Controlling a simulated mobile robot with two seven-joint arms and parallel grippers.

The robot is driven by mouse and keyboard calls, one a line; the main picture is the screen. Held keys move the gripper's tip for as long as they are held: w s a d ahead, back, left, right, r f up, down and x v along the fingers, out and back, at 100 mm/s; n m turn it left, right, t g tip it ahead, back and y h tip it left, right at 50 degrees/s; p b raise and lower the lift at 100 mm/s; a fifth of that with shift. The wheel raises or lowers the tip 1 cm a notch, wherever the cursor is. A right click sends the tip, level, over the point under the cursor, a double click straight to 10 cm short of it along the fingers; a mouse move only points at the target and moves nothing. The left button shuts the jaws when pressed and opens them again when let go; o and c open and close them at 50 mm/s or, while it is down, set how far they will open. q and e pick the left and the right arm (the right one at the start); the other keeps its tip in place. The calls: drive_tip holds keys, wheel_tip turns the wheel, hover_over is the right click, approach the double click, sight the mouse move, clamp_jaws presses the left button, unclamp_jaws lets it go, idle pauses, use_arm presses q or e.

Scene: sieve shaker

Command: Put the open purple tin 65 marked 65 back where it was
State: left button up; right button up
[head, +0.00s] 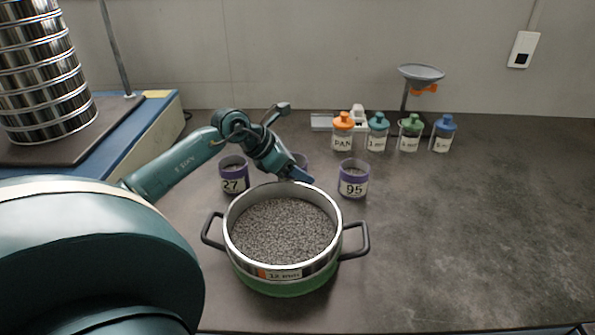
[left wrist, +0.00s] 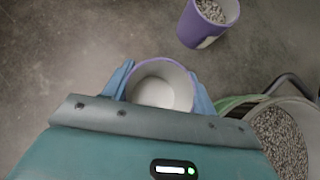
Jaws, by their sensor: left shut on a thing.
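My left gripper (head: 300,175) is shut on a small open purple tin (head: 301,159) behind the large sieve. Most of this tin is hidden by the gripper in the head view, and its number cannot be read. In the left wrist view the tin (left wrist: 158,88) sits between the two blue fingers (left wrist: 162,90). Its pale inside looks empty. I cannot tell whether its base touches the bench. Purple tin 27 (head: 233,173) stands to its left and purple tin 95 (head: 353,178) to its right. My right gripper is not in view.
A two-handled sieve (head: 250,268) full of grey grains stands close in front of the tins. Behind are several lidded jars, one with an orange lid (head: 343,132), and a funnel on a stand (head: 421,74). A sieve stack (head: 42,75) stands left. The bench's right side is clear.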

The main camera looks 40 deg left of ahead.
use_arm(q)
drive_tip(key=shift+f, duration=0.45)
drive_tip(key=shift+f, duration=0.25)
drive_tip(key=o, duration=1.1)
drive_tip(key=shift+r, duration=0.1)
drive_tip(key=shift+c, duration=0.2)
drive_tip(key=shift+r, duration=0.2)
drive_tip(key=v, duration=1.2)
drive_tip(key=shift+f, duration=0.1)
